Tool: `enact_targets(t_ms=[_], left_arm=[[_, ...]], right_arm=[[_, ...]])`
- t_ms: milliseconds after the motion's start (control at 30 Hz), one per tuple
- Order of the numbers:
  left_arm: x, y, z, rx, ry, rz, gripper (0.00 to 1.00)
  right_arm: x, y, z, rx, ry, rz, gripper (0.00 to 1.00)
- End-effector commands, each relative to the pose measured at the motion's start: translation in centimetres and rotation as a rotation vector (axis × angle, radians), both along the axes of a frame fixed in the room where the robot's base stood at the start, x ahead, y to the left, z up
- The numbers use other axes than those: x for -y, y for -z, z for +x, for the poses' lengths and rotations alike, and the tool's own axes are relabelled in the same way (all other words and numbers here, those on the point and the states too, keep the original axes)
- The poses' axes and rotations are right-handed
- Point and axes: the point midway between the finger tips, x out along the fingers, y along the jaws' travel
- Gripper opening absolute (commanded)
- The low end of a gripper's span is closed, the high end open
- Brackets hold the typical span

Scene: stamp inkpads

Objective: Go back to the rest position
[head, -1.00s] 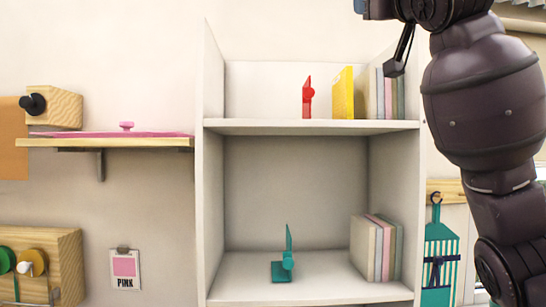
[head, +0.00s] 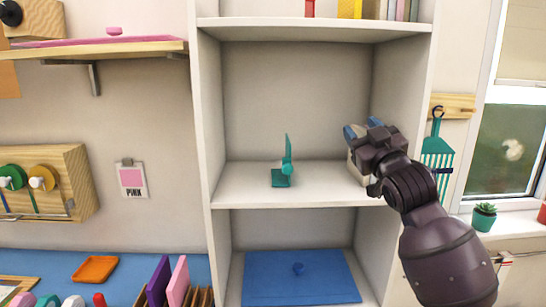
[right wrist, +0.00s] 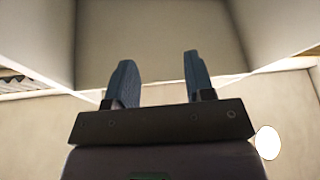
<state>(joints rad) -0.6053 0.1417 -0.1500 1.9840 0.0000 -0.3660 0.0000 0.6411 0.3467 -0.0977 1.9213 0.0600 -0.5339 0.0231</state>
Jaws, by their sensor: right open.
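A pink flat pad with a knob (head: 110,40) lies on the wooden wall shelf at the left. My left gripper is not in view.
The white shelf unit (head: 202,120) has upright side walls near my right arm. The yellow and red items on its top shelf are cut off by the frame. A teal hanging item (head: 437,160) and a potted plant (head: 484,216) are at the right. A PINK card (head: 131,180) hangs on the wall.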

Motion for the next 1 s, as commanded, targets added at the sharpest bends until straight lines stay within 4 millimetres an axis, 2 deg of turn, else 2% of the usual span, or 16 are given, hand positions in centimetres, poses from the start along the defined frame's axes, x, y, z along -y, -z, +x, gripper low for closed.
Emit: enact_targets(t_ms=[33,100,267,467,600,767,1000], left_arm=[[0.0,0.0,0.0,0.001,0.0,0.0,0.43],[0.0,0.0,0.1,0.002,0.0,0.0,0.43],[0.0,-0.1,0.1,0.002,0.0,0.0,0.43],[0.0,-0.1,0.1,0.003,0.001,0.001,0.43],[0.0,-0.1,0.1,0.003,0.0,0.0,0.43],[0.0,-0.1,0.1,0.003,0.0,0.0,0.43],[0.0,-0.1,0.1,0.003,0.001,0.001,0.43]], right_arm=[[0.4,3.0,-0.2,-0.03,0.004,0.003,0.49],[0.9,6.5,-0.7,-0.063,0.009,0.008,0.49],[2.0,14.5,-2.4,-0.15,0.027,0.019,0.49],[3.6,24.1,-6.0,-0.278,0.057,0.044,0.49],[4.6,30.6,-9.4,-0.381,0.085,0.065,0.49],[5.8,37.7,-14.2,-0.519,0.124,0.089,0.49],[7.3,47.1,-23.1,-0.734,0.193,0.132,0.49]])
